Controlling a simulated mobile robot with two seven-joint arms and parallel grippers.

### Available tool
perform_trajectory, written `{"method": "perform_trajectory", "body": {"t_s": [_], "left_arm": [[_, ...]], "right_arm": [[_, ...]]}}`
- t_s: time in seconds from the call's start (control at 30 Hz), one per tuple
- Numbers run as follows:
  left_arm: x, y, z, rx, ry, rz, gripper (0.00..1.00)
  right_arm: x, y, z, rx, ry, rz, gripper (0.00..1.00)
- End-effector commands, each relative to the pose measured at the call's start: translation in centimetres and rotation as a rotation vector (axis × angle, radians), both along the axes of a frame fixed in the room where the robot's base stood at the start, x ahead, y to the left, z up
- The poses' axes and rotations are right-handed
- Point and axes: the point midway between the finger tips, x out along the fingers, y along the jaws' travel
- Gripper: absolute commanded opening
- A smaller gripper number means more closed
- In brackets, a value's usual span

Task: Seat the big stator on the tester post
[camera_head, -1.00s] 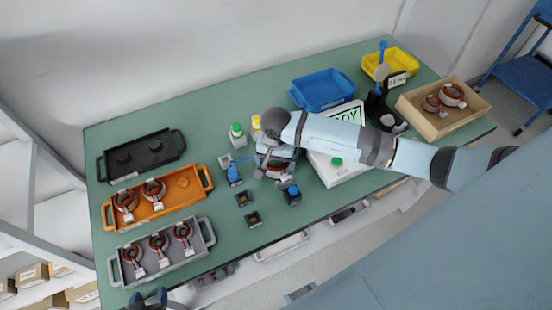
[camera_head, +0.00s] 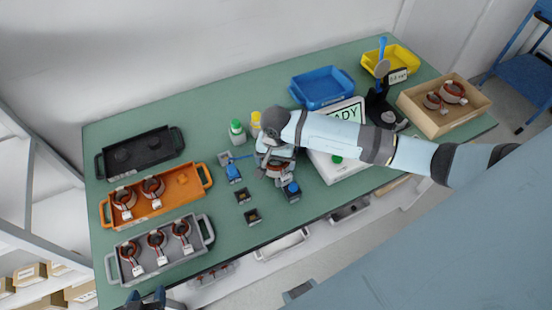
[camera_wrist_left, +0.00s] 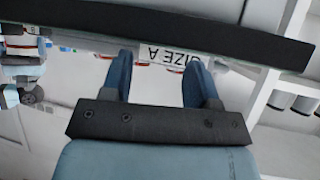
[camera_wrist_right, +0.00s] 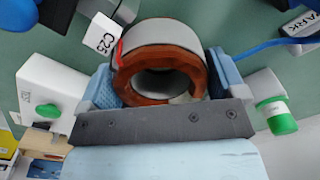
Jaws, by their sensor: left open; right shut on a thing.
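A stator (camera_head: 280,168) with a copper-red winding and grey ring is held in my right gripper (camera_head: 268,152), over the middle of the table. In the right wrist view the stator (camera_wrist_right: 162,62) sits between the two blue fingers of my right gripper (camera_wrist_right: 165,85), with a white C25 tag (camera_wrist_right: 102,34) at its upper left. I cannot make out the tester post; whatever lies under the stator is hidden, so I cannot tell if it touches anything. My left gripper (camera_head: 147,297) is at the bottom left, off the table's front edge, open and empty in the left wrist view (camera_wrist_left: 155,82).
Orange (camera_head: 183,181) and grey (camera_head: 203,245) trays with stators and a black tray (camera_head: 165,146) stand left. Small blue fixtures (camera_head: 234,173) and (camera_head: 292,191) flank the stator. Bottles (camera_head: 237,133), a white instrument (camera_head: 330,172) and a wooden box (camera_head: 440,123) are around.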

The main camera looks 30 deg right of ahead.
Motion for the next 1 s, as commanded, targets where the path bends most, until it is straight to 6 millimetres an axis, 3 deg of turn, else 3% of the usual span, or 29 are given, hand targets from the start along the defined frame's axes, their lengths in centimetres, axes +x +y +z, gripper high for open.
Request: {"method": "perform_trajectory", "body": {"t_s": [0.63, 0.67, 0.7, 1.0], "left_arm": [[0.0, -0.1, -0.5, -0.005, -0.008, 0.001, 0.54], [0.0, -0.1, -0.5, -0.006, -0.008, 0.001, 0.54], [0.0, -0.1, -0.5, -0.006, -0.008, 0.001, 0.54], [0.0, -0.1, -0.3, -0.008, -0.007, 0.001, 0.54]], "right_arm": [[0.1, 0.0, -1.0, 0.001, 0.0, 0.0, 0.33], [0.1, 0.0, -1.0, 0.001, 0.0, 0.0, 0.94], [0.1, 0.0, -1.0, 0.001, 0.0, 0.0, 1.0], [0.0, -0.1, -0.9, 0.0, 0.003, -0.001, 1.0]]}}
